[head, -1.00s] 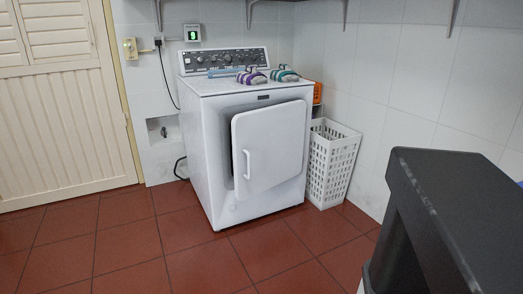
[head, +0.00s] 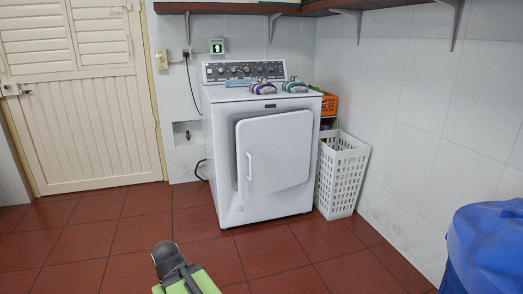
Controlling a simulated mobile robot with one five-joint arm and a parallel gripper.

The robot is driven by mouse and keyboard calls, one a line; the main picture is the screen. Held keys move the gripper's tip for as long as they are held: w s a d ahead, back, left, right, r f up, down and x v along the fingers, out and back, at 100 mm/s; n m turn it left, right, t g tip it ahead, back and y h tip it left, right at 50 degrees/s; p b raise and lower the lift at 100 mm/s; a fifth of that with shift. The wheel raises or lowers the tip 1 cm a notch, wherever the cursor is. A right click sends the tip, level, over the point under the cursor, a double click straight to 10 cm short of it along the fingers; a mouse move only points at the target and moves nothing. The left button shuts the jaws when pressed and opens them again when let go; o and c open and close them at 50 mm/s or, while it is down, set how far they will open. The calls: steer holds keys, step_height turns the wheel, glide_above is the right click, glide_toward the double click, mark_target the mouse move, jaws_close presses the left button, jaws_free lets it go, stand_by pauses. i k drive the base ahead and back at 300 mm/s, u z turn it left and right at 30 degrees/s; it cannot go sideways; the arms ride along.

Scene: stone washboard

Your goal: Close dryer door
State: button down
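The white dryer (head: 222,165) stands against the tiled back wall near the middle of the head view. Its square white door (head: 282,152) is on the front, with a vertical handle (head: 249,166) near its left edge. The door looks slightly ajar, with a shaded gap along its left side. The inside of the drum is hidden.
A white laundry basket (head: 340,175) stands right of the dryer, with an orange crate (head: 329,105) behind it. Bottles (head: 263,88) lie on the dryer top. A dark and green object (head: 180,275) is at the bottom. Blue fabric (head: 487,245) fills the lower right. Red floor before the dryer is clear.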

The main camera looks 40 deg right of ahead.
mark_target(273, 151)
steer(key=z, duration=0.4)
steer(key=i, duration=1.3)
steer(key=u, duration=0.4)
steer(key=k, duration=0.8)
steer(key=u, duration=0.1)
steer(key=i, duration=0.95)
steer(key=z, duration=0.05)
